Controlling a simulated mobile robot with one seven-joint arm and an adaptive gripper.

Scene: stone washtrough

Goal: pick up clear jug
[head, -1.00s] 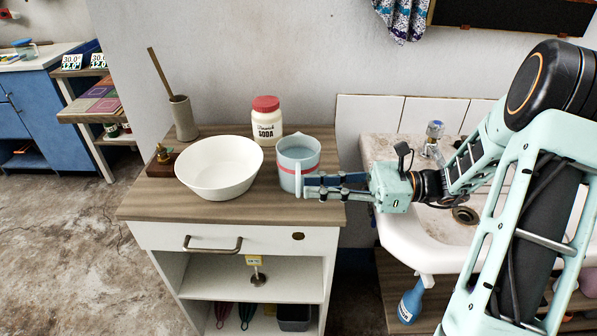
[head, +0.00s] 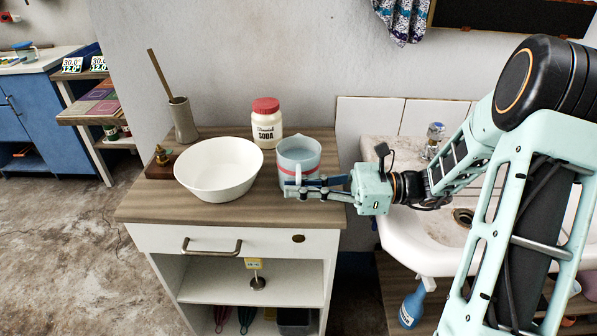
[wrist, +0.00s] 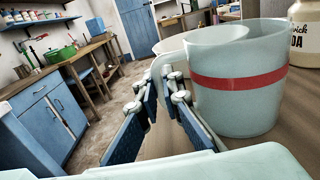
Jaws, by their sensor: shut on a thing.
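The clear jug (head: 299,152), pale and see-through with a red band, stands upright on the wooden cabinet top (head: 155,205), right of the white bowl. It also fills the right of the wrist view (wrist: 238,85). Its handle (wrist: 160,72) faces my gripper. My gripper (head: 292,188) reaches in from the right, in front of the jug, and is shut on the handle. In the wrist view the two blue fingers (wrist: 158,90) stand on either side of the handle. The jug appears to rest on the top; its base is partly hidden by the fingers in the head view.
A white bowl (head: 220,172) stands close on the jug's left. A red-lidded soda jar (head: 267,127) is behind it. A brush holder (head: 184,120) and a small brass object (head: 162,157) are farther left. The sink (head: 440,220) with its tap is on the right.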

